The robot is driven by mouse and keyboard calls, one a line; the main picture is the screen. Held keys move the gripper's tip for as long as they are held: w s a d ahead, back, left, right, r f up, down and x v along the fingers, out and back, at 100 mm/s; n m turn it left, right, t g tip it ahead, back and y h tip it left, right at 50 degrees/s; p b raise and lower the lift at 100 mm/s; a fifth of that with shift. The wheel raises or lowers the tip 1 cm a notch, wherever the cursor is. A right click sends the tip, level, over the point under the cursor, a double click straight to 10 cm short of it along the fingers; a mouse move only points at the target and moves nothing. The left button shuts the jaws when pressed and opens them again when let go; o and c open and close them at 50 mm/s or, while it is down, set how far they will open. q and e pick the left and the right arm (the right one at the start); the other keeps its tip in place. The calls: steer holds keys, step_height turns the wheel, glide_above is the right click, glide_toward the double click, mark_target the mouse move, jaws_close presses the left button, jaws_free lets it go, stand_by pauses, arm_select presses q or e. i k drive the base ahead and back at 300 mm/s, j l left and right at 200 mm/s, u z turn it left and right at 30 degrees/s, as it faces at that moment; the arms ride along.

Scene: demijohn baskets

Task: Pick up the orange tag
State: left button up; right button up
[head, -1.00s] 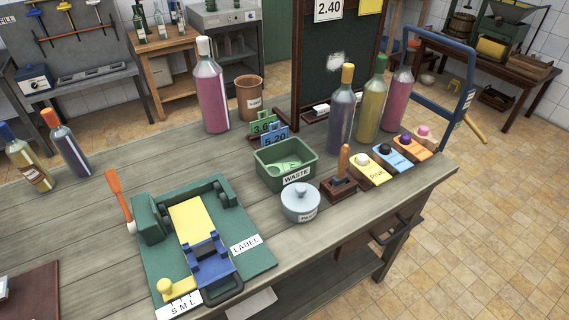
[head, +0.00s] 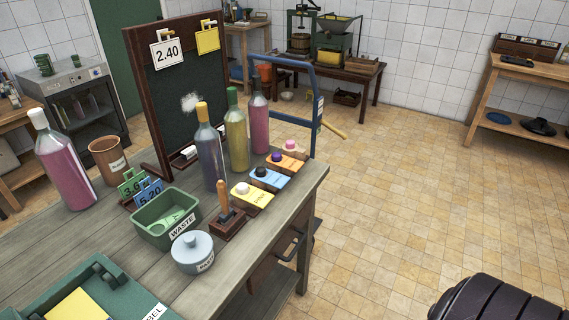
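The orange tag (head: 288,164) lies on the far right part of the grey wooden bench (head: 303,196), with a dark purple knob on it. It is in a row of tags, between a blue tag (head: 268,181) with a black knob and a pale tag (head: 295,153) with a pink knob. A yellow tag (head: 252,196) with a white knob is nearest in the row. Neither of my grippers is in view.
Several tall bottles, including a pink one (head: 259,125), stand just behind the tags. A wooden-handled stamp (head: 227,221), grey lidded pot (head: 192,253) and green waste bin (head: 165,222) stand nearer. A blue frame (head: 313,112) rises behind the tags. The floor at right is clear.

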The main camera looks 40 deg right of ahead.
mark_target(288, 162)
steer(key=i+l, duration=0.1)
steer(key=l, duration=0.3)
steer(key=i+l, duration=0.1)
steer(key=l, duration=0.3)
steer(key=i+l, duration=0.15)
steer(key=l, duration=0.25)
steer(key=i+l, duration=0.1)
steer(key=l, duration=0.3)
steer(key=i+l+u, duration=0.1)
steer(key=l, duration=0.3)
